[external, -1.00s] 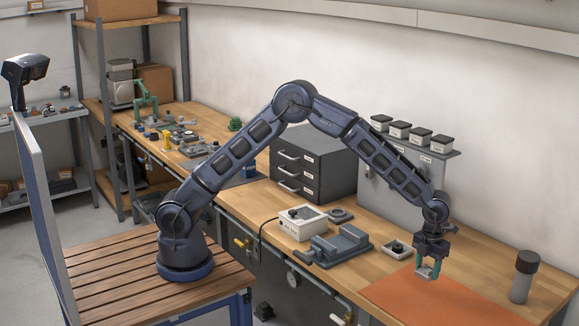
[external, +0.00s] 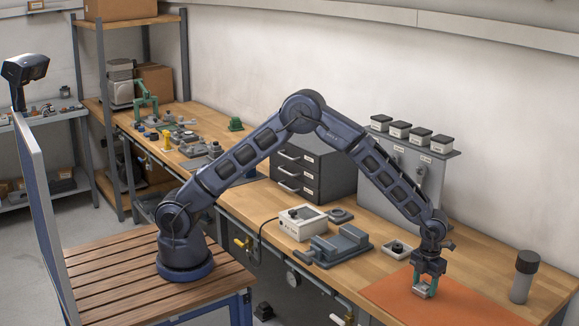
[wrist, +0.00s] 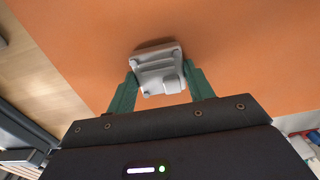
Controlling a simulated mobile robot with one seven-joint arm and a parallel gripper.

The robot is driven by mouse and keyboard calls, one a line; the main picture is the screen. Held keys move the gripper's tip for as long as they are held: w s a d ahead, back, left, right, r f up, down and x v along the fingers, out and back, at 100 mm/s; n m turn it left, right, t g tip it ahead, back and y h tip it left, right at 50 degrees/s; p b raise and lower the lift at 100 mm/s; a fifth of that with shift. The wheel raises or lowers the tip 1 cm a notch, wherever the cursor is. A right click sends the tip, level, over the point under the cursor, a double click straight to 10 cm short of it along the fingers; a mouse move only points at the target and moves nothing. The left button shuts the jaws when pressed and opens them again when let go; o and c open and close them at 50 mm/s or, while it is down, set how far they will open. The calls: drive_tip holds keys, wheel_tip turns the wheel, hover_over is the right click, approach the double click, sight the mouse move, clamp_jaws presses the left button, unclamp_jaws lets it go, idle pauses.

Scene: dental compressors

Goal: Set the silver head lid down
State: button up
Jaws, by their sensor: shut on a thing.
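The silver head lid (external: 421,292) is a small, squarish, light metal piece. My gripper (external: 425,284) is shut on it, with a green finger on either side, low over the orange mat (external: 385,291). In the wrist view the lid (wrist: 159,72) sits between the fingertips of my gripper (wrist: 162,82), with a thin shadow along its far edge on the orange mat (wrist: 240,45). I cannot tell whether the lid touches the mat.
A dark-capped grey cylinder (external: 522,277) stands right of the mat. The mat around the lid is clear.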

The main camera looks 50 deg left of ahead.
drive_tip(key=o, duration=1)
drive_tip(key=shift+o, duration=0.2)
wheel_tip(320, 180, up, 12)
drive_tip(key=r, duration=0.1)
drive_tip(key=s+a+r+n+t, duration=0.1)
drive_tip(key=a+r+n, duration=0.5)
drive_tip(key=a, duration=0.6)
drive_tip(key=a+r+n, duration=0.5)
drive_tip(key=a+r, duration=0.3)
drive_tip(key=a, duration=0.4)
drive_tip(key=s+a+r+n+t, duration=0.1)
drive_tip(key=a+r+n, duration=0.45)
drive_tip(key=a, duration=0.55)
drive_tip(key=s+a+r+n+t, duration=0.1)
drive_tip(key=s+a+r+n, duration=0.1)
drive_tip(key=s+a+n, duration=0.45)
drive_tip(key=s+a+r+n, duration=0.2)
drive_tip(key=s+a, duration=0.2)
drive_tip(key=a, duration=0.6)
drive_tip(key=s+a+f+n, duration=0.2)
drive_tip(key=s+a+n, duration=0.3)
drive_tip(key=s, duration=0.2)
drive_tip(key=s+a+f+n+t, duration=0.1)
drive_tip(key=s+a+f+n, duration=0.1)
drive_tip(key=s+a+n, duration=0.3)
drive_tip(key=s+n, duration=0.1)
drive_tip(key=s, duration=0.2)
drive_tip(key=shift+s+t, duration=0.15)
drive_tip(key=shift+t, duration=0.15)
